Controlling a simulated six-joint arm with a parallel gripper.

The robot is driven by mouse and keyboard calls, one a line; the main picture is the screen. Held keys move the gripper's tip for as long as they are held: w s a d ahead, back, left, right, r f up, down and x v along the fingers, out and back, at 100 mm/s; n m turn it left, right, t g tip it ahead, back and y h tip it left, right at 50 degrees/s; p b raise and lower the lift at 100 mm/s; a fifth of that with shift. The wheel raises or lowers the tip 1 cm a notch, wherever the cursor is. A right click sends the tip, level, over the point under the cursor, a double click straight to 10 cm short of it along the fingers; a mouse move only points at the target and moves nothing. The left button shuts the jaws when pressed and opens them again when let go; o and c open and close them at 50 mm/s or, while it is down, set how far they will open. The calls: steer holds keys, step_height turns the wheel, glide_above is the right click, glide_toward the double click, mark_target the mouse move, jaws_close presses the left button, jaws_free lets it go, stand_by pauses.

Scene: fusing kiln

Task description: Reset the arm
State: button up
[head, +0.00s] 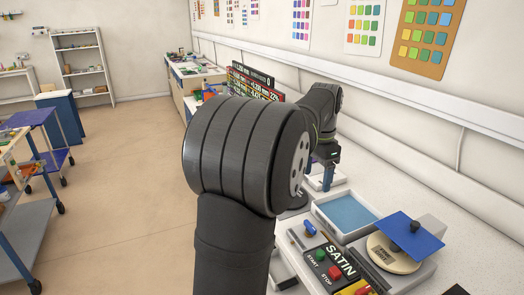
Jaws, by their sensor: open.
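My arm fills the middle of the head view, with a large dark joint in front and a bent forearm behind it. My gripper (327,178) shows small beyond that joint, pointing down, with blue fingers. It is open, and I see nothing held in it. It hangs close above or beside a pale tray-like part on the bench, left of and behind the light-framed tray with a blue inside (347,213). My large joint hides part of the bench around it.
A dark display (256,84) stands behind my arm. Carts (30,205) stand left; the floor between is clear.

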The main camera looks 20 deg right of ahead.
mark_target(310, 225)
step_height(310, 225, down, 18)
steer(key=shift+r, duration=0.25)
stand_by(0.5)
steer(key=shift+r, duration=0.15)
steer(key=shift+f, duration=0.2)
steer(key=n, duration=0.3)
steer(key=shift+n, duration=0.4)
steer(key=n, duration=0.4)
steer(key=shift+r+n, duration=0.1)
steer(key=shift+n, duration=0.2)
steer(key=n, duration=0.4)
steer(key=shift+n, duration=2.3)
